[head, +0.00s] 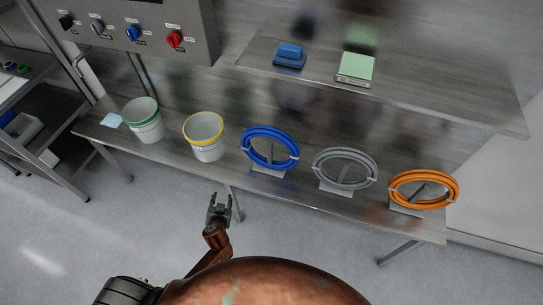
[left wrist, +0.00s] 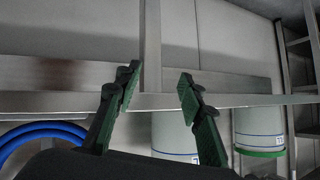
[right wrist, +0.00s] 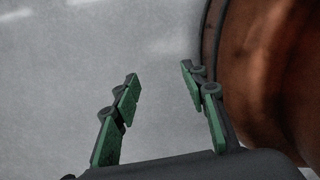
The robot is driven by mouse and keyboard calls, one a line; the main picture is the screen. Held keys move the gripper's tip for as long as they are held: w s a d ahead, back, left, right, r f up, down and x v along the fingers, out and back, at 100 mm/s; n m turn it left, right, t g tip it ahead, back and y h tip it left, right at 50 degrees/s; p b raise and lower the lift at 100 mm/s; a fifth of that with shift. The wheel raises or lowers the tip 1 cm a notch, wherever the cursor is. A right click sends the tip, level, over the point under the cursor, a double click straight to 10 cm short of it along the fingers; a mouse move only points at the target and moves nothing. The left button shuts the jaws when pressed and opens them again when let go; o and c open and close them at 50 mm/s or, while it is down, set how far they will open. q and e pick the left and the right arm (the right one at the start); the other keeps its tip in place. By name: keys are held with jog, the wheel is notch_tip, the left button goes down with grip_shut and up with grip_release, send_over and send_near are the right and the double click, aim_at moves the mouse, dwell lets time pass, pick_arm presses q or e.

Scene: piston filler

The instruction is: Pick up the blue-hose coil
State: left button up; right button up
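The blue-hose coil (head: 270,148) rests on a small stand on the metal bench, between the yellow-rimmed bucket and the grey coil. Part of the blue coil also shows at the left of the left wrist view (left wrist: 38,134). My left gripper (head: 218,198) is in front of the bench edge, lower left of the blue coil and apart from it. In the left wrist view its green-padded fingers (left wrist: 158,85) are spread with nothing between them. My right gripper (right wrist: 160,70) is open and empty over bare floor; it does not show in the head view.
A grey coil (head: 344,170) and an orange coil (head: 424,190) stand right of the blue one. A green-rimmed bucket (head: 143,120) and a yellow-rimmed bucket (head: 204,136) stand left. An upper shelf (head: 420,103) holds a scale (head: 355,68). A control panel (head: 130,30) hangs upper left.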

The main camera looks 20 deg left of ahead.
aim_at(269, 153)
pick_arm(q)
jog(key=w+d+r+t+b, duration=0.1)
jog(key=w+r, duration=0.1)
jog(key=r, duration=0.2)
jog(key=w+d+r+t+b, duration=0.1)
jog(key=w+d+r+t, duration=0.1)
jog(key=w+r, duration=0.1)
jog(key=w+d+r+n+t+b, duration=0.1)
jog(key=w+d+r, duration=0.1)
jog(key=r, duration=0.4)
jog(key=shift+w+d+t, duration=0.1)
jog(key=shift+w+t, duration=0.05)
jog(key=shift+t, duration=0.15)
jog(key=w+d+r+m+t+h, duration=0.1)
jog(key=w+d+r+t+h, duration=0.1)
jog(key=d, duration=0.3)
jog(key=w+d+r+m+t+h, duration=0.1)
jog(key=w+d+r+h, duration=0.15)
jog(key=d, duration=0.25)
jog(key=w, duration=0.4)
jog(key=w+d+f, duration=0.1)
jog(key=w, duration=0.2)
jog(key=shift+d, duration=0.1)
jog(key=shift+w, duration=0.4)
pick_arm(e)
jog(key=f, duration=0.4)
jog(key=shift+a, duration=0.25)
pick_arm(q)
jog(key=shift+c, duration=0.6)
